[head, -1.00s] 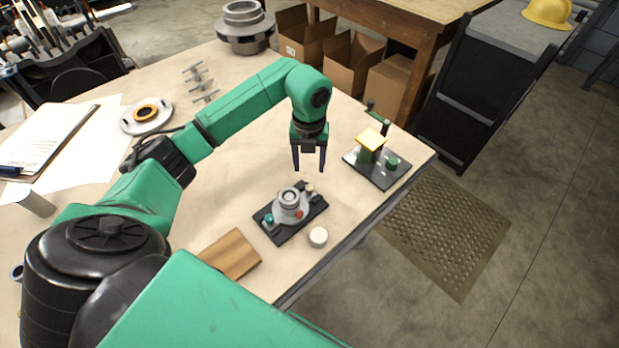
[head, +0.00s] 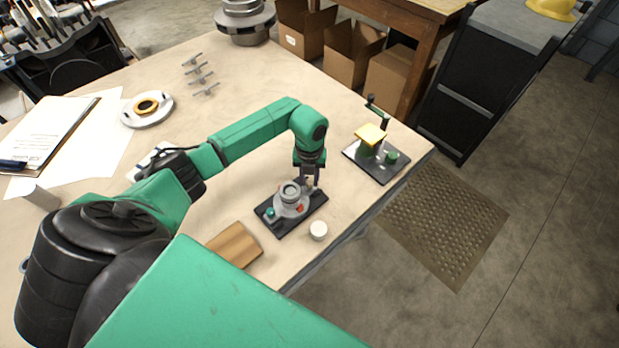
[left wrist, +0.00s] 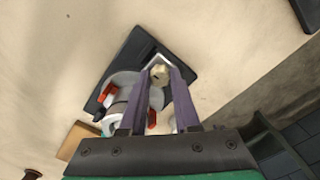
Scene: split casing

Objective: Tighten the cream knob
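The split casing (head: 291,199), a grey round body with a ringed top, sits on a black base plate (head: 284,229) near the table's front edge. The cream knob (left wrist: 160,74) is at one end of the plate. My left gripper (head: 311,185) points down at that end; in the left wrist view its two fingers (left wrist: 162,73) stand on either side of the knob, close against it, and look shut on it. The fingers partly hide the knob in the head view. A teal knob (head: 270,213) is at the plate's other end. My right gripper is not in view.
A white round piece (head: 318,231) and a brown wooden block (head: 236,246) lie near the plate. A dark fixture with a yellow top (head: 371,134) stands to the right. Several grey clamps (head: 200,78) and a flanged disc (head: 147,109) lie farther back.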

